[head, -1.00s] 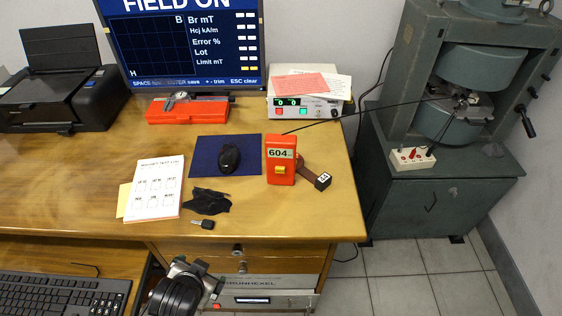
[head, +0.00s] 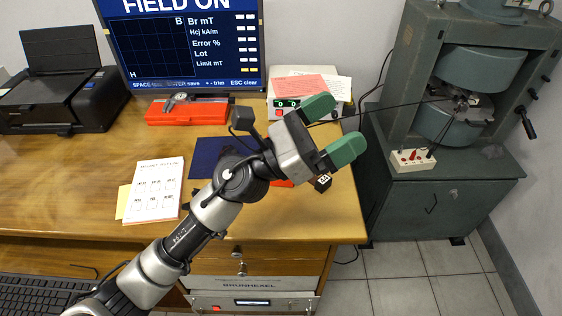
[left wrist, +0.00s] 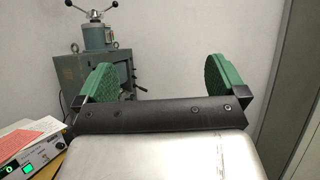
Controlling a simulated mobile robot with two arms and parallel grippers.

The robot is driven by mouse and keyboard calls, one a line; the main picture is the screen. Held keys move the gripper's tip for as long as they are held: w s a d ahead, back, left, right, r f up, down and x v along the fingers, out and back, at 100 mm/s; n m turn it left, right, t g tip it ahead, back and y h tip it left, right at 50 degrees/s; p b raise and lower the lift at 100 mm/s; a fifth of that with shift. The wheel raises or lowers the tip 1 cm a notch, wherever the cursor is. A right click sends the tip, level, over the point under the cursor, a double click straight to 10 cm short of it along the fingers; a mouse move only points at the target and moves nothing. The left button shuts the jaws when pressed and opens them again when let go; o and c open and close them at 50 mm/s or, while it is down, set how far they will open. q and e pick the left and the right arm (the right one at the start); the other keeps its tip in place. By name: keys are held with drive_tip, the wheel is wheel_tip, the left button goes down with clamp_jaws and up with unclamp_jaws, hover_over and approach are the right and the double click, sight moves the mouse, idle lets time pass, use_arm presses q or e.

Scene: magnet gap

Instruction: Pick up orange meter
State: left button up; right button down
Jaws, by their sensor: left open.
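The orange meter (head: 282,184) stands near the right end of the wooden desk. In the head view my left arm and gripper hide nearly all of it; only a sliver of orange shows below the gripper's body. My left gripper (head: 332,128) is open, with its green fingers apart and pointing up and right, past the meter. The left wrist view shows the same open fingers (left wrist: 152,82) with nothing between them; the meter is not in that view. My right gripper is not in view.
A small black block (head: 322,183) lies beside the meter. A white box with a green display (head: 288,103) stands behind. The green electromagnet (head: 440,120) is to the right. A notepad (head: 154,190) and an orange case (head: 187,112) lie left. A monitor (head: 185,50) stands at the back.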

use_arm(q)
drive_tip(key=d+f+m+g+y, duration=0.4)
drive_tip(key=f+m+g+y, duration=0.55)
drive_tip(key=m, duration=0.95)
drive_tip(key=w+a+r+m+t+y, duration=0.2)
drive_tip(key=w+a+m+t+y, duration=0.2)
drive_tip(key=w+a+t+y, duration=0.6)
drive_tip(key=w+f+g+y, duration=0.1)
drive_tip(key=f, duration=0.2)
drive_tip(key=w+a+f+y, duration=0.1)
drive_tip(key=w+f, duration=0.1)
drive_tip(key=f, duration=0.1)
drive_tip(key=w+f+g+y+p, duration=0.1)
drive_tip(key=w+f, duration=0.1)
drive_tip(key=f, duration=0.2)
drive_tip(key=shift+w+a+g, duration=0.25)
drive_tip(key=shift+a+g, duration=0.1)
drive_tip(key=c, duration=1)
